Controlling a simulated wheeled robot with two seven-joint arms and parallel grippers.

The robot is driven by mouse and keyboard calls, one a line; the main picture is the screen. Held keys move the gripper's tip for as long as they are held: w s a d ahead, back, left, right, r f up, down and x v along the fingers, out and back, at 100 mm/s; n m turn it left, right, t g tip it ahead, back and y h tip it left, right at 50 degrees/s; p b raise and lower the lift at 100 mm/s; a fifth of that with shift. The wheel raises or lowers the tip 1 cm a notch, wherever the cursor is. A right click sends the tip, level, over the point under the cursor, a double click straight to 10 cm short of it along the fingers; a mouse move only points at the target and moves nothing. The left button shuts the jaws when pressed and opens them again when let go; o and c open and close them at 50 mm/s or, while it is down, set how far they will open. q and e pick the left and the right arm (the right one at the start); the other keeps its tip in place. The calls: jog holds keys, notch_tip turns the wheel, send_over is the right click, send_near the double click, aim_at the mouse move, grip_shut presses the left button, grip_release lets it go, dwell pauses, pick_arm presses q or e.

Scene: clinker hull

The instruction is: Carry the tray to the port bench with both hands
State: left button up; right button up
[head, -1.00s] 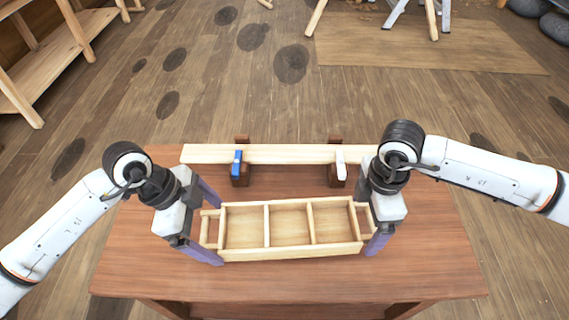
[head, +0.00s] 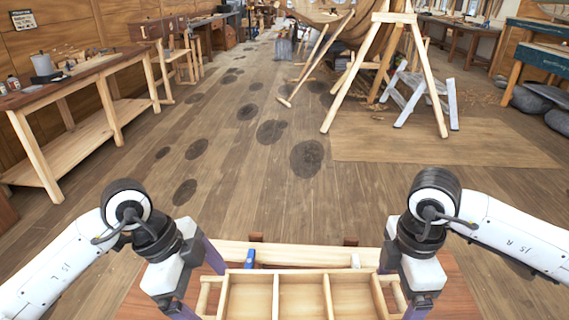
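The pale wooden tray (head: 276,297) has open compartments and a handle at each end. It is at the bottom of the head view, above the brown table, and looks empty; its near side is cut off. My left gripper (head: 200,283) has its purple fingers on either side of the left handle, shut on the tray. My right gripper (head: 398,286) is on the right handle in the same way; its fingers are partly hidden by its body. The wooden bench (head: 86,72) at the left, apparently the port bench, has a top and a lower shelf.
The brown table (head: 453,285) is under the tray. A pale plank (head: 310,256) with a blue clamp (head: 250,259) lies beyond the tray. Jars and a pot (head: 43,66) stand on the left bench. Trestles (head: 385,70) stand ahead right. The plank floor (head: 240,185) between is clear.

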pick_arm(q)
notch_tip(320, 180, up, 10)
jog(key=w, duration=0.2)
pick_arm(e)
notch_tip(320, 180, up, 10)
jog(key=w, duration=0.2)
jog(key=shift+f, duration=0.15)
pick_arm(q)
jog(key=shift+f, duration=0.1)
pick_arm(e)
jog(key=shift+d, duration=0.1)
pick_arm(q)
jog(key=shift+a, duration=0.1)
